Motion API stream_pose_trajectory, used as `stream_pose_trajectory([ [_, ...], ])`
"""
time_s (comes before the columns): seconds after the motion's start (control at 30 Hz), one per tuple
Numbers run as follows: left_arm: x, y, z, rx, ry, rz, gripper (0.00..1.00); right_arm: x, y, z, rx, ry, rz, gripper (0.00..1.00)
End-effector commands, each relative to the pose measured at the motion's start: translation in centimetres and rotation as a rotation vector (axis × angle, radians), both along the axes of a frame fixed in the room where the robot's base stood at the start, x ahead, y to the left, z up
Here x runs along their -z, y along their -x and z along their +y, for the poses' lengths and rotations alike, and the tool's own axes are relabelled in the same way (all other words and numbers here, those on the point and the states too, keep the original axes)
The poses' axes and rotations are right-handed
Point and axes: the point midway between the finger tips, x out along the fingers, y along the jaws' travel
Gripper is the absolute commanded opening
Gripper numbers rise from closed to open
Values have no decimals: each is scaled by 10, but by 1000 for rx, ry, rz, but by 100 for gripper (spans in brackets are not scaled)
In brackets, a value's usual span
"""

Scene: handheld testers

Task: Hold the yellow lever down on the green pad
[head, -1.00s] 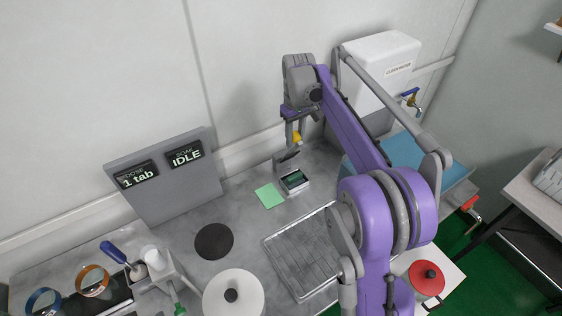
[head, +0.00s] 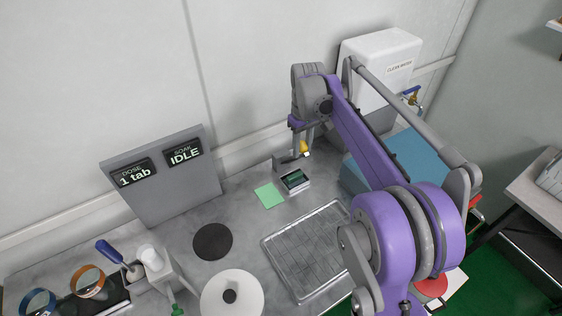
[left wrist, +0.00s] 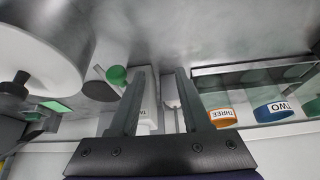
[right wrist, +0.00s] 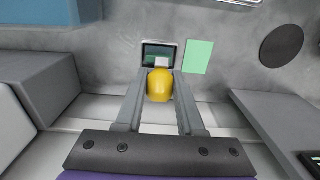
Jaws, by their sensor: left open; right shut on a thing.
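The green pad (head: 269,195) lies flat on the grey bench; it also shows in the right wrist view (right wrist: 198,57). Beside it stands a small handheld tester (head: 295,181) with a dark green screen. My right gripper (head: 302,146) points down at the tester's back end, off the pad, and is shut on the yellow lever (right wrist: 160,84). The yellow lever also shows in the head view (head: 303,147). Whether it joins the tester is hidden. My left gripper (left wrist: 160,74) shows only in its wrist view, open, with nothing clearly held, near a white bottle (left wrist: 148,112).
A wire rack (head: 305,250) lies in front of the tester. A black disc (head: 212,242) and a white drum (head: 232,296) stand to the left. A grey display panel (head: 160,188) rises behind. A blue box (head: 412,160) stands at right.

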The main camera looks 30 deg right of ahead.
Motion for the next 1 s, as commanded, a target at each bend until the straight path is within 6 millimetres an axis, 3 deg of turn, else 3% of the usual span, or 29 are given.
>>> stream_pose_trajectory([
  [0.17, 6, 1, 0, 0, 0, 2, 48, 7, 11, -1, 2, 0, 5, 0],
  [0.57, 7, 1, 0, 0, 0, 3, 48, 8, 13, -2, 2, 0, 4, 0],
  [1.0, 21, 3, 0, 0, 0, 7, 48, 25, 31, -3, 2, 0, 4, 0],
])
